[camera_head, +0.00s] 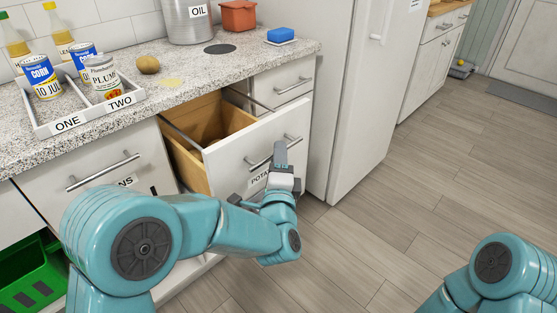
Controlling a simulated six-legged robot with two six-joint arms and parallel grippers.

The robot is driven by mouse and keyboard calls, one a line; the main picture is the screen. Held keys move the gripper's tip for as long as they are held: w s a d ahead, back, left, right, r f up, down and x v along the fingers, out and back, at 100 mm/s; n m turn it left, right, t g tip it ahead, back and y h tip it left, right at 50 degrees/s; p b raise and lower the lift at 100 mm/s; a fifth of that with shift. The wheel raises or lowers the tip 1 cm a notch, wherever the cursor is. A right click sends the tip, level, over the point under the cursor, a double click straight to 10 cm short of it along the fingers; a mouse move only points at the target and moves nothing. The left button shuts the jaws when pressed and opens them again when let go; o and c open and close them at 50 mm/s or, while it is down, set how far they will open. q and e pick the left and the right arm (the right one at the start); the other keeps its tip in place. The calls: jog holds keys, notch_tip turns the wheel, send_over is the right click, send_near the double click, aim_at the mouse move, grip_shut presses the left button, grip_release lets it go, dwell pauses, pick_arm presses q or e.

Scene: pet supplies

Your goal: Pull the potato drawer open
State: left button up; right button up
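The potato drawer (228,158) is a white-fronted wooden drawer below the counter. It stands well out from the cabinet, and its bare wooden inside shows. Its label, partly hidden by my arm, reads "POTA". My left gripper (281,157) is at the metal bar handle (292,142) on the drawer front. One finger crosses over the bar and the gripper looks shut on it; the other finger is hidden. Only part of my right arm shows at bottom right; its gripper is out of view.
A closed drawer (104,173) is at left and another (284,90) stands behind the open one. The counter (190,75) holds a tray (85,118) with cans and a potato (148,64). A white fridge (352,90) stands at right. The floor (400,215) is clear.

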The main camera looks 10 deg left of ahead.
pick_arm(q)
jog(key=s+d+f+p, duration=0.1)
jog(key=s+f, duration=0.1)
jog(key=s, duration=1.4)
jog(key=shift+d, duration=0.35)
jog(key=shift+f, duration=0.1)
